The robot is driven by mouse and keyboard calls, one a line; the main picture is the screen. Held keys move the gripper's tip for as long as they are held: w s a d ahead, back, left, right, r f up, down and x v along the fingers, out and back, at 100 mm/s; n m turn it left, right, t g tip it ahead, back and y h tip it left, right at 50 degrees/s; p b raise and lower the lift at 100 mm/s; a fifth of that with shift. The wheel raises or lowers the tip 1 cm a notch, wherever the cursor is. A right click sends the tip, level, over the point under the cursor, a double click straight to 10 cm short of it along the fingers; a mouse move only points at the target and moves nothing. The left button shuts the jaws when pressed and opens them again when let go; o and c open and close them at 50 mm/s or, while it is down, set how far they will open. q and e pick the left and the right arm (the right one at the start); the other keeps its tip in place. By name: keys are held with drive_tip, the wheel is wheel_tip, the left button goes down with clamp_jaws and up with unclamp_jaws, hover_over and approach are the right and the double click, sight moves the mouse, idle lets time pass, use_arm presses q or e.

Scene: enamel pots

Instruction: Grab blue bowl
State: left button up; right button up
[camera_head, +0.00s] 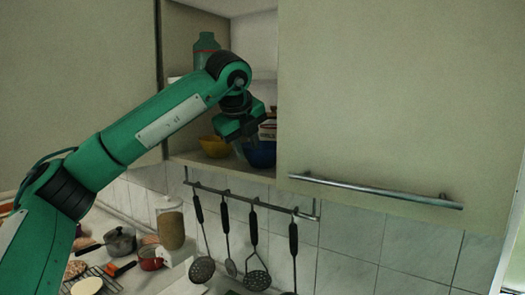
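The blue bowl (264,156) sits on the bottom shelf of the open wall cabinet, partly hidden behind my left gripper. My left gripper (242,150) reaches into the cabinet from the left and points down at the bowl's left side. Its fingers are small and dark here, so I cannot tell whether they are apart or touch the bowl. My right gripper is not in view.
A yellow bowl (214,148) is just left of the blue bowl. A small carton (268,130) is behind it. A cabinet door (400,90) bounds the right. Utensils hang from a rail (240,201) below. Pots (119,241) stand lower left.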

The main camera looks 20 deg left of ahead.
use_arm(q)
drive_tip(key=shift+p+x, duration=0.4)
drive_tip(key=shift+x, duration=0.95)
drive_tip(key=shift+r, duration=0.1)
clamp_jaws()
